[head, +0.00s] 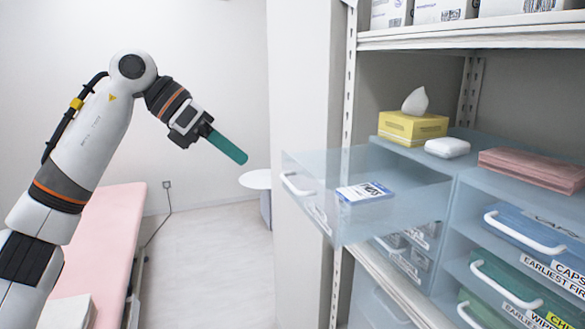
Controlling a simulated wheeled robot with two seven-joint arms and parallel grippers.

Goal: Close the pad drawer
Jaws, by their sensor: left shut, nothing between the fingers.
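The pad drawer (405,195) is a clear bluish drawer, pulled far out of its cabinet on the shelf. Its front, with a white handle (298,184), faces left. A flat white and blue packet (364,192) lies inside it. My left gripper (240,156) is shut and empty, with teal fingers pointing right and down. In the picture it is left of the drawer front and a little above the handle, apart from it. My right gripper is not in the picture.
A yellow tissue box (412,128), a white item (447,147) and pink packets (534,170) sit on top of the drawer cabinets. A shelf upright (349,80) stands behind the drawer.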

